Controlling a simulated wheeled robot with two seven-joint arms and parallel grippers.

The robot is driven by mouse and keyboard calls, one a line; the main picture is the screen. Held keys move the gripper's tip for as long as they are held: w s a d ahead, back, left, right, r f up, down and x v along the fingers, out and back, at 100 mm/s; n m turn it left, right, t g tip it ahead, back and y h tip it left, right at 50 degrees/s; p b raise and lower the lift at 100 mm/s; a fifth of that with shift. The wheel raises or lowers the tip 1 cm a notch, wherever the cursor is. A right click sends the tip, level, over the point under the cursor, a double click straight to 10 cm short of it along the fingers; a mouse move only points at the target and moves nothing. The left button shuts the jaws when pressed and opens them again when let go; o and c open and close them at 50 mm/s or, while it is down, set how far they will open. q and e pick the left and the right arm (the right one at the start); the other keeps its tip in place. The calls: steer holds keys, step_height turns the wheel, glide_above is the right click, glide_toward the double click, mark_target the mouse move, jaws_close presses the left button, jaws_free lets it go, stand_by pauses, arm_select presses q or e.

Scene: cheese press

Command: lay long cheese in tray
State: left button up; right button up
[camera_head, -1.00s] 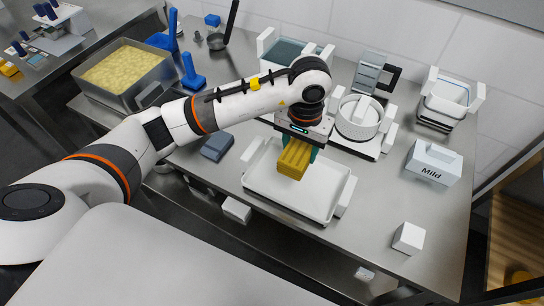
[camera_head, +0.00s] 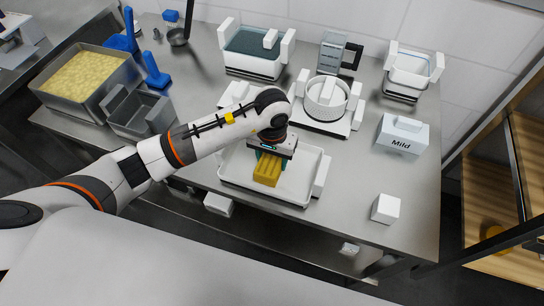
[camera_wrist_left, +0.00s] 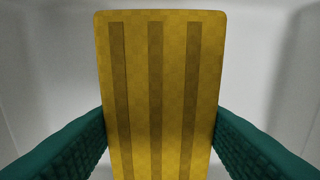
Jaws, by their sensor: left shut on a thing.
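The long cheese (camera_head: 267,170) is a yellow block with darker lengthwise grooves. My left gripper (camera_head: 268,156) is shut on it, over the white tray (camera_head: 302,187). In the left wrist view the cheese (camera_wrist_left: 160,95) fills the middle, between two green fingers (camera_wrist_left: 160,140), with the pale tray floor (camera_wrist_left: 262,70) behind it. I cannot tell whether the cheese touches the tray floor. The gripper body hides the far end of the cheese in the head view. My right gripper is not in view.
A white round mould (camera_head: 327,98) stands behind the tray. A white box marked Mild (camera_head: 402,134) and a small white block (camera_head: 385,208) are to the right. A metal vat of yellow curd (camera_head: 88,80) is at left. The counter right of the tray is mostly clear.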

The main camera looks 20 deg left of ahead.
mark_target(272, 158)
arm_select(q)
steer(key=shift+f, duration=0.15)
steer(key=o, duration=1.3)
steer(key=shift+r, duration=0.4)
step_height(272, 158, up, 12)
steer(key=b, duration=0.1)
steer(key=shift+f, duration=0.2)
